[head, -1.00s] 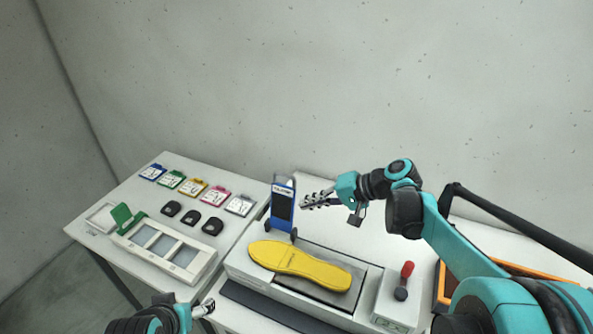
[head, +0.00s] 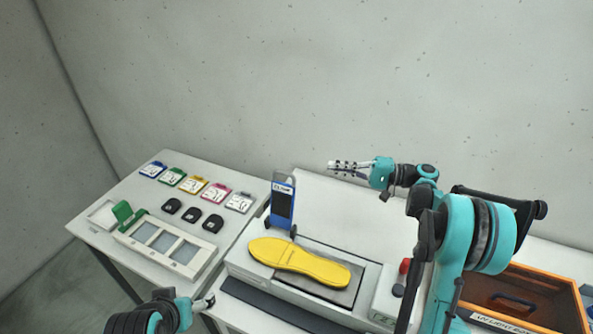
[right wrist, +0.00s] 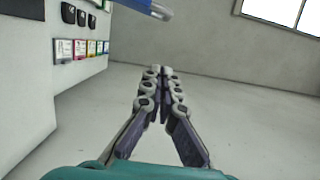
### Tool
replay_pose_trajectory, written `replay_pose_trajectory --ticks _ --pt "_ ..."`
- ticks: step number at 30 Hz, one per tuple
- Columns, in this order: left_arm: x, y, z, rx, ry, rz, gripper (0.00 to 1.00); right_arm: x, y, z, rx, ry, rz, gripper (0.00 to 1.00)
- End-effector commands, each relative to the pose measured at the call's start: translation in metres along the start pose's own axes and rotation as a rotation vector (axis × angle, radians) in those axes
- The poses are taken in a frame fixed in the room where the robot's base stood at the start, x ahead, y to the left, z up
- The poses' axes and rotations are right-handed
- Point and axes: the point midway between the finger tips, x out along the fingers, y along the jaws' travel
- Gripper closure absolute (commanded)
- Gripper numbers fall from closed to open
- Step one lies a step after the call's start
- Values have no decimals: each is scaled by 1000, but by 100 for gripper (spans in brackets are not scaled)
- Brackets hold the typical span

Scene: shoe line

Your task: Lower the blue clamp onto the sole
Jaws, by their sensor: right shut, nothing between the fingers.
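The blue clamp (head: 282,205) stands upright on its hinge at the back left of the press bed, raised clear of the sole. The yellow sole (head: 298,262) lies flat on the dark plate of the light grey press. My right gripper (head: 340,167) is shut and empty, in the air to the right of the clamp and above its top, apart from it. It also shows shut in the right wrist view (right wrist: 158,80), where a blue bar edge appears at the top. My left gripper (head: 206,303) is low at the front left; its jaws are too small to tell.
A red-knobbed lever (head: 403,267) stands right of the sole. An orange-rimmed box (head: 540,271) is at the far right.

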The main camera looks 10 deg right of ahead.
Motion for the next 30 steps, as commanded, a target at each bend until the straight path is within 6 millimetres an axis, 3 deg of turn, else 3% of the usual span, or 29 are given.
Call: replay_pose_trajectory --ticks 8,20,24,30 --pt "3 0 2 0 0 0 20 22 1 0 0 -2 1 100" --pt "15 0 11 0 0 0 20 105 2 1 0 -3 2 100" --pt "19 0 14 0 0 0 20 107 1 24 0 1 2 100" --pt "21 0 15 0 0 0 20 110 1 38 0 0 2 100"
